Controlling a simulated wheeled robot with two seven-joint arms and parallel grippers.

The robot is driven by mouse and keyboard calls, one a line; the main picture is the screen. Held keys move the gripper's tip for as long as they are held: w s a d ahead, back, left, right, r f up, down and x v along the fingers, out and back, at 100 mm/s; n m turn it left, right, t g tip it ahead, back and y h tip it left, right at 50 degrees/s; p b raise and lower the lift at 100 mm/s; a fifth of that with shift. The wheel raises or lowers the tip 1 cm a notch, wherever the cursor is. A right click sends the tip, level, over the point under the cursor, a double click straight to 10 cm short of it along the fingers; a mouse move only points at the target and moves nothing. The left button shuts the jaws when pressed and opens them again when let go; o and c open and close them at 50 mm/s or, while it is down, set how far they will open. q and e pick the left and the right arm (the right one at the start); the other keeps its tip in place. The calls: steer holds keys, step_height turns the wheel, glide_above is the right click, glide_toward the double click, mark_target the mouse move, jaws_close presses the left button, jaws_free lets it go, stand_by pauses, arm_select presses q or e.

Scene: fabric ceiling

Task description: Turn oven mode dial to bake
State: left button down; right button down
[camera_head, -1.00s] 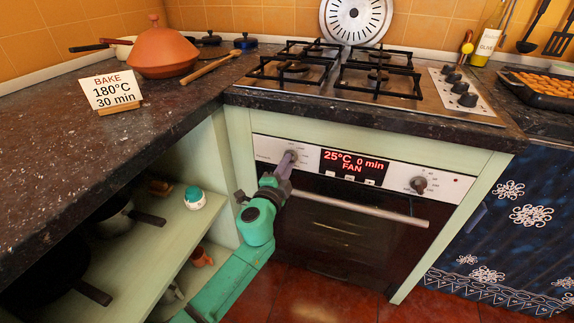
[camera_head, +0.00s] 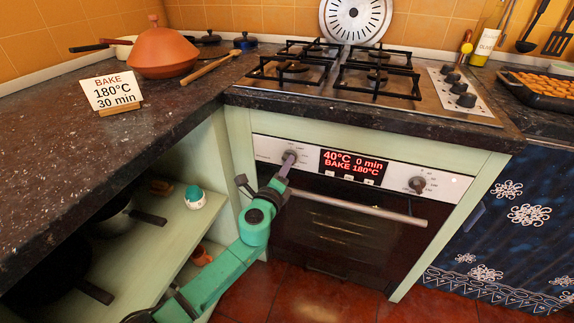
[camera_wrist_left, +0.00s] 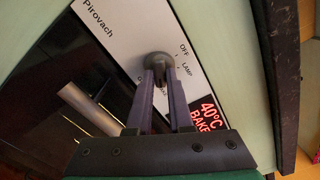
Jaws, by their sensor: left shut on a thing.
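The oven (camera_head: 345,230) has a white control panel with a red display (camera_head: 352,162) reading 40°C, 0 min, BAKE 180°C. The mode dial (camera_head: 291,156) is at the panel's left; the wrist view shows the same grey dial (camera_wrist_left: 158,60) beside the labels OFF and LAMP. My left gripper (camera_head: 287,164) reaches up from below and is shut on this dial, a finger on each side of it. The fingers hide part of the dial's markings. A second dial (camera_head: 418,184) is at the panel's right. My right gripper is not in view.
The oven handle bar (camera_head: 350,207) runs just below the panel, close to my left gripper. The dark counter edge (camera_head: 370,119) overhangs above. Open shelves (camera_head: 170,215) lie to the left. A card (camera_head: 112,92) on the counter reads BAKE 180°C 30 min.

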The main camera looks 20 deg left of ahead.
arm_select(q)
steer(key=shift+f+m, duration=0.15)
steer(key=shift+m, duration=0.15)
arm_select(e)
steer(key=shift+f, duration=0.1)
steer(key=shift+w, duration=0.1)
arm_select(q)
steer(key=c, duration=0.8)
jaws_free()
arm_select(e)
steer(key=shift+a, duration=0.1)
arm_select(q)
steer(key=shift+s, duration=0.2)
steer(key=s, duration=0.9)
steer(key=s+a, duration=0.1)
steer(key=s, duration=0.4)
steer(key=shift+s, duration=0.1)
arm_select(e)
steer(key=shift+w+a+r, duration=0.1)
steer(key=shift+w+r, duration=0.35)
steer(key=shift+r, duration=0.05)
